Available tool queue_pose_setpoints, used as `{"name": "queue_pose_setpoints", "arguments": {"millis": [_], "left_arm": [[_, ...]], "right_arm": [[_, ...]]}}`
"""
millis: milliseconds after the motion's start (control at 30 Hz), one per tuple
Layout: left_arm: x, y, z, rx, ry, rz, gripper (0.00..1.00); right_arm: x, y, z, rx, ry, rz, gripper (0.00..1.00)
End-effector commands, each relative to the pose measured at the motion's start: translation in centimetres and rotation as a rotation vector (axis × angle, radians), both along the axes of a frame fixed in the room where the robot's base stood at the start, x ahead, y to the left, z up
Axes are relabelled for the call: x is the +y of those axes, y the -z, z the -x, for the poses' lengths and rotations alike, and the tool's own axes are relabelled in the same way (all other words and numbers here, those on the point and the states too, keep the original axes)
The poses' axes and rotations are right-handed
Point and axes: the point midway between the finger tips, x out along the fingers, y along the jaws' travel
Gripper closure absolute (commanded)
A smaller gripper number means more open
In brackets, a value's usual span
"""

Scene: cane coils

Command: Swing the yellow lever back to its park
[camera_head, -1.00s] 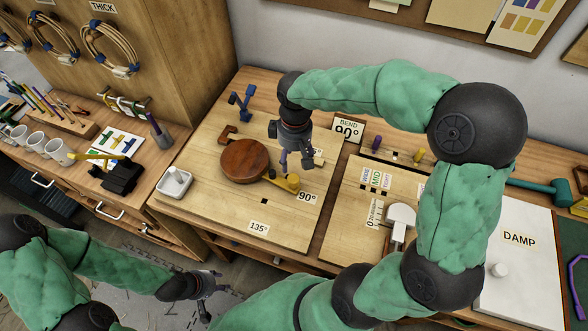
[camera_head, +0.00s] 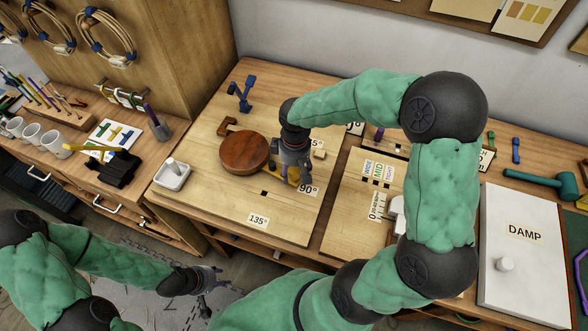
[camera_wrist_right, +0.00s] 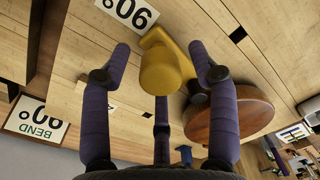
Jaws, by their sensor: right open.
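The yellow lever (camera_head: 293,177) lies beside the round wooden disc (camera_head: 244,153), its knob end by the 90° label, partly hidden behind my right gripper. In the right wrist view the yellow lever knob (camera_wrist_right: 162,70) stands between the spread fingers of my right gripper (camera_wrist_right: 160,65), with gaps on both sides. My right gripper (camera_head: 298,178) is open over the knob. The wooden disc (camera_wrist_right: 232,117) shows at the right of that view. My left gripper (camera_head: 208,290) hangs low, off the bench front, far from the lever; its finger opening is too small to tell.
A brown block (camera_head: 227,127) and a blue clamp (camera_head: 240,97) sit behind the disc. The board's front left is clear.

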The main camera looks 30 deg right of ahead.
Motion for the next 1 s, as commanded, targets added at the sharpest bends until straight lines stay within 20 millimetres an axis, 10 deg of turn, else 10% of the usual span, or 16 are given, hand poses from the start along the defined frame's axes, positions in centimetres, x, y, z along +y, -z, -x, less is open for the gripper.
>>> {"name": "queue_pose_setpoints", "arguments": {"millis": [167, 400, 1000], "left_arm": [[0.0, 0.0, 0.0, 0.000, 0.000, 0.000, 0.60], [0.0, 0.0, 0.0, 0.000, 0.000, 0.000, 0.60], [0.0, -1.9, 0.0, 0.000, 0.000, 0.000, 0.60]], "right_arm": [[0.0, 0.0, 0.0, 0.000, 0.000, 0.000, 0.40], [0.0, 0.0, 0.0, 0.000, 0.000, 0.000, 1.00], [-2.8, -0.2, -1.9, 0.002, -0.173, 0.000, 1.00]]}}
